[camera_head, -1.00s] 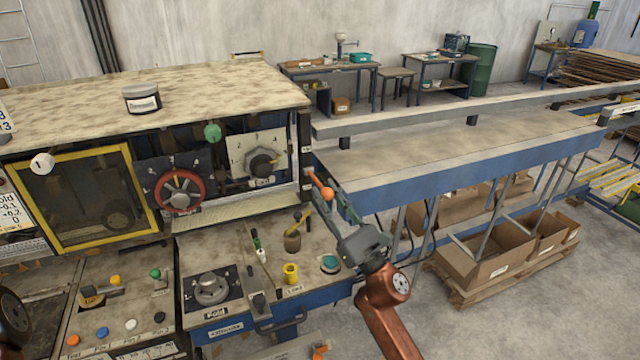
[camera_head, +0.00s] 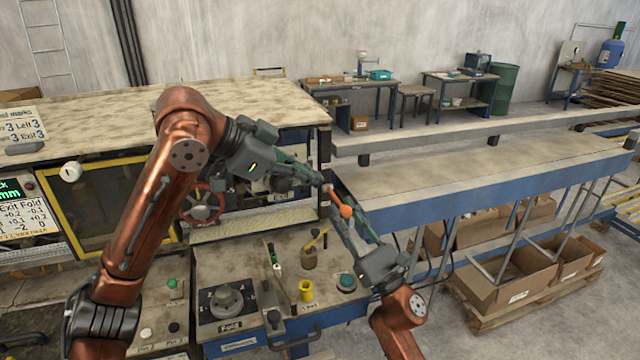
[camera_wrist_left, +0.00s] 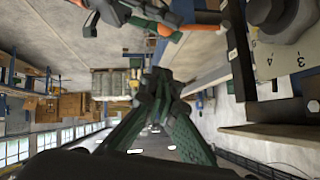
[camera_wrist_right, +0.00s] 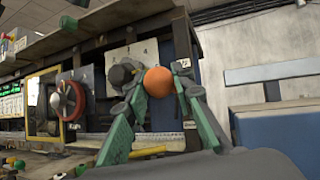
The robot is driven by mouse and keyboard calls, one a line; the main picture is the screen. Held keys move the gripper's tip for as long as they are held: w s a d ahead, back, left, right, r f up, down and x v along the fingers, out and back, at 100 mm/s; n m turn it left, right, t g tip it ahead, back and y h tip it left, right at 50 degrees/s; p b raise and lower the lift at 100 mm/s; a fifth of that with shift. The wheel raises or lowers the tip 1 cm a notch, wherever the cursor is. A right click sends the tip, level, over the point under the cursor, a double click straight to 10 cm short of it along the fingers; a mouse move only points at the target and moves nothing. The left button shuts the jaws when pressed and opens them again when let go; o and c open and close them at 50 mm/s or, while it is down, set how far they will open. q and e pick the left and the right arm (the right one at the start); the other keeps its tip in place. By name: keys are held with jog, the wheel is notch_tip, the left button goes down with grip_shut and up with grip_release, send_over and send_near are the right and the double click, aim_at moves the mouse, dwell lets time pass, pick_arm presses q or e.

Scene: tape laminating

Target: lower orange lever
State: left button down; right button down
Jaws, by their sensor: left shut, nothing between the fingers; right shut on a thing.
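The orange lever (camera_head: 333,195), an orange arm with a round orange knob (camera_head: 346,211), stands out from the right end of the machine and slants down to the right. My right gripper (camera_head: 345,212) is shut on the lever at its knob. In the right wrist view the knob (camera_wrist_right: 158,82) shows between the green fingers. My left gripper (camera_head: 316,179) is shut and empty, its tips close to the lever's upper end; I cannot tell whether they touch. In the left wrist view its fingertips (camera_wrist_left: 160,78) are together.
The machine's dial panel (camera_head: 263,180) and red wheel (camera_head: 201,203) are partly behind my left arm. Below are a grey fold dial (camera_head: 228,301) and a yellow cup (camera_head: 305,291). A long blue-edged conveyor table (camera_head: 480,170) extends right of the lever.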

jog(key=shift+d, duration=0.1)
pick_arm(q)
jog(key=a+f+x, duration=0.1)
jog(key=f+x, duration=0.1)
jog(key=x, duration=0.9)
jog(key=shift+a+f, duration=0.2)
jog(key=shift+a, duration=0.05)
